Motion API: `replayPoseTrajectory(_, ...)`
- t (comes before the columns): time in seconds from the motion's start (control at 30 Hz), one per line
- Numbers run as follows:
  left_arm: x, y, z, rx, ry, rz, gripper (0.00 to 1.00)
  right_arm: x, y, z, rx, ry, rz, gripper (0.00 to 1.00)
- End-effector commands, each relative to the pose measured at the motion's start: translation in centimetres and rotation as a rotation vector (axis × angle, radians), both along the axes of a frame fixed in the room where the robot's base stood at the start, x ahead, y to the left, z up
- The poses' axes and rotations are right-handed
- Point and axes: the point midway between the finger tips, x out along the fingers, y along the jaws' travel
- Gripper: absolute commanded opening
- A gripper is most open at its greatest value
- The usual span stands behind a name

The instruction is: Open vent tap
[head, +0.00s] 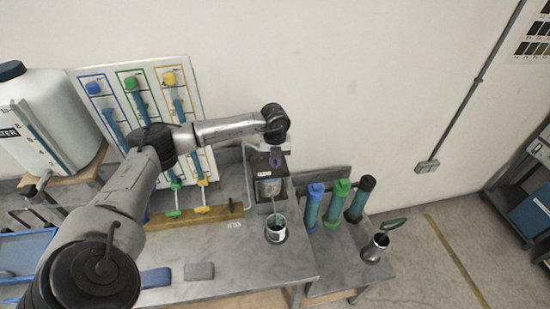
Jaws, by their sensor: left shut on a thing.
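A small grey metal unit (267,189) with a white label stands on the workbench at the back, centre. A purple part (276,160), which looks like the vent tap's handle, shows at its top. My left gripper (276,152) reaches over the unit from the left and is shut on this purple part. The wrist and fingers hide most of the handle, so how far it is turned cannot be told. My right gripper is not in view.
A metal cup (276,229) stands in front of the unit. A board (188,88) with blue, green and yellow levers leans behind my arm. Blue, green and black cylinders (334,205) and another cup (375,248) stand to the right. A white water tank (48,115) is at left.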

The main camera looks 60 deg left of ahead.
Motion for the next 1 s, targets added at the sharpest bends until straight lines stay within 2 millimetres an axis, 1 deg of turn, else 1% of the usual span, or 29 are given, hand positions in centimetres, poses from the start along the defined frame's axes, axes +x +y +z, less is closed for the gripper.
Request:
replayPoseTrajectory(0.3,0.04,0.03,0.12,0.0,-0.002,0.112,0.0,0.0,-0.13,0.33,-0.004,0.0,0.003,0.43)
replayPoseTrajectory(0.87,0.04,0.04,0.11,0.0,-0.002,0.137,0.0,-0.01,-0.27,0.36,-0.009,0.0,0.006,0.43)
replayPoseTrajectory(0.9,0.04,0.04,0.11,0.0,-0.002,0.137,0.15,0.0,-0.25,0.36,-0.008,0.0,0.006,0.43)
replayPoseTrajectory(1.0,0.04,0.03,0.1,0.0,-0.002,0.136,0.24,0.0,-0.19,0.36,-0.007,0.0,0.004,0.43)
